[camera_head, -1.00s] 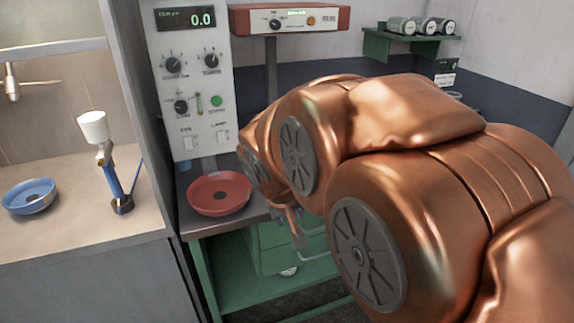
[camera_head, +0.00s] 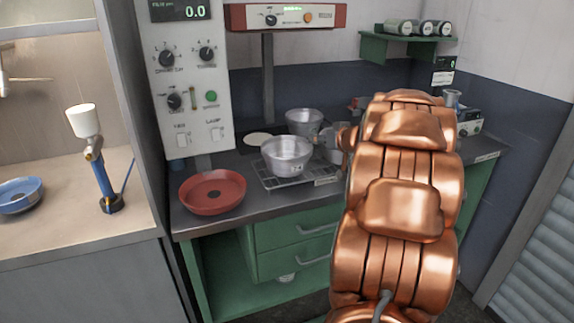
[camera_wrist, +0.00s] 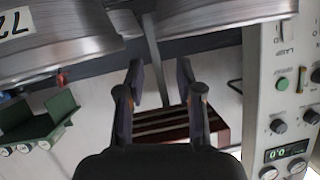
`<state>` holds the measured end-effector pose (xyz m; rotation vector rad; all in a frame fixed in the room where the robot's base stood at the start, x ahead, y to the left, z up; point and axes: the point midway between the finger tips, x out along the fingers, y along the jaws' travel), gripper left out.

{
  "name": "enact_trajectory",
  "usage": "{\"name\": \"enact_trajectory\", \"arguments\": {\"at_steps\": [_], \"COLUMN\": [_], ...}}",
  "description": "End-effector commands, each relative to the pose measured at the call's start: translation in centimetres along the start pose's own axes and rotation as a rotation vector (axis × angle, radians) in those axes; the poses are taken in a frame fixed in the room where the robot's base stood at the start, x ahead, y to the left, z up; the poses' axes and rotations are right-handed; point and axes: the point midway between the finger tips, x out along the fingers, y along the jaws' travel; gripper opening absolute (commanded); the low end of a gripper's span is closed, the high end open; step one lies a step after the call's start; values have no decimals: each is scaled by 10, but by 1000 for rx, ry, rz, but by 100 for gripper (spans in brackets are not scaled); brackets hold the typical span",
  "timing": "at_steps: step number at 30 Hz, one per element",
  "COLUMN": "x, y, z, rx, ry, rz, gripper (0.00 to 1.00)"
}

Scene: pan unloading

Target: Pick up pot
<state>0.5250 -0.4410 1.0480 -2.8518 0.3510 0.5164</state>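A silver metal pot (camera_head: 287,158) stands upright on a wire rack (camera_head: 290,182) on the bench in the head view. A second metal pot (camera_head: 303,122) stands behind it. A third metal vessel (camera_head: 333,150) is to the right, partly covered by my arm. In the wrist view, which is upside down, my gripper (camera_wrist: 160,82) is open with nothing between its fingers. Large metal pot walls show close along the top edge there, one (camera_wrist: 60,42) with a label at the left and one (camera_wrist: 200,22) at the right. In the head view my gripper is mostly hidden behind my arm.
A red dish (camera_head: 212,191) sits at the bench's left front, below a control panel (camera_head: 188,85). A red-fronted unit (camera_head: 285,17) stands on a post behind the pots. A green shelf (camera_head: 408,47) with canisters is on the wall. A blue dish (camera_head: 20,195) is far left.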

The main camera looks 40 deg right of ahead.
Motion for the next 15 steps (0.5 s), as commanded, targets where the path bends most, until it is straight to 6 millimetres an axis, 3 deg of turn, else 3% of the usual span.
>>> {"name": "enact_trajectory", "arguments": {"at_steps": [5, 15], "x": [1, 27], "y": [4, 3], "z": [10, 12], "rx": [20, 23], "ry": [-15, -17], "rz": [-42, -42], "gripper": [36, 36]}}
